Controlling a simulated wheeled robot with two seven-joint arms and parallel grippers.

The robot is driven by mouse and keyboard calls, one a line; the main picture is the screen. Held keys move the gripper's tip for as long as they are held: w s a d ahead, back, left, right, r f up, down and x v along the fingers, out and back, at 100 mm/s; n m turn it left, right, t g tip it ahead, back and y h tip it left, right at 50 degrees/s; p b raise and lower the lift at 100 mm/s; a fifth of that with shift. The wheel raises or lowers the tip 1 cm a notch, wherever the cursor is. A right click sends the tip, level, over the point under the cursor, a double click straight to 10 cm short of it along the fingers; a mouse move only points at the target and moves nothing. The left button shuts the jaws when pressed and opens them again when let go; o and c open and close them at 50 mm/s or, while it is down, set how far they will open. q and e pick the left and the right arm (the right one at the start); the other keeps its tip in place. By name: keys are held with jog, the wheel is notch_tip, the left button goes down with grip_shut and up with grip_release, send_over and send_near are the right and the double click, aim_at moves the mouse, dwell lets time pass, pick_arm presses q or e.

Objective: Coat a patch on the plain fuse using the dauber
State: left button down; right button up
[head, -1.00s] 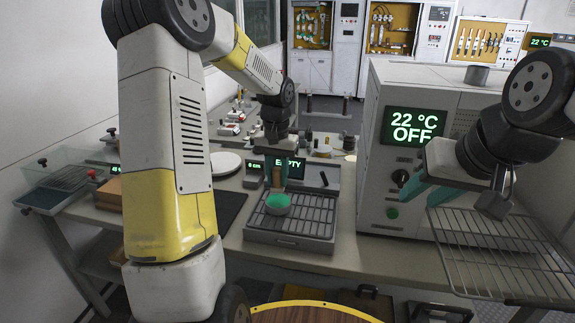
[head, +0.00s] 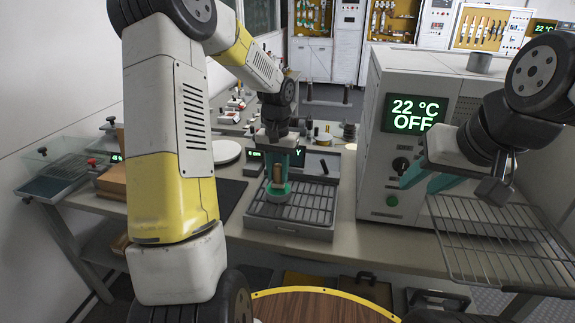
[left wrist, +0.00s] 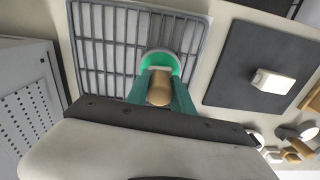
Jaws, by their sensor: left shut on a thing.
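My left gripper (head: 278,172) is shut on a tan cylindrical handle (head: 278,176), which looks like the dauber's. The handle also shows between the teal fingers in the left wrist view (left wrist: 160,88). Its lower end is at a round green-filled dish (head: 270,194), hidden by the fingers and dish; I cannot tell whether it touches the green. The dish rim (left wrist: 162,54) shows just beyond the handle in the left wrist view. My right gripper (head: 424,178) is empty and looks open beside the oven. I cannot pick out the plain fuse with certainty.
The oven (head: 385,170) reads 22 °C OFF, with a wire shelf (head: 490,245) sticking out at the right. A dark mat (left wrist: 245,62) carries a pale block (left wrist: 272,80). A white plate (head: 226,151) lies behind.

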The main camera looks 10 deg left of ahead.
aim_at(278, 166)
pick_arm(q)
jog(key=shift+f, duration=0.55)
dwell(1.4)
jog(key=shift+r, duration=3.55)
jog(key=shift+s, duration=0.1)
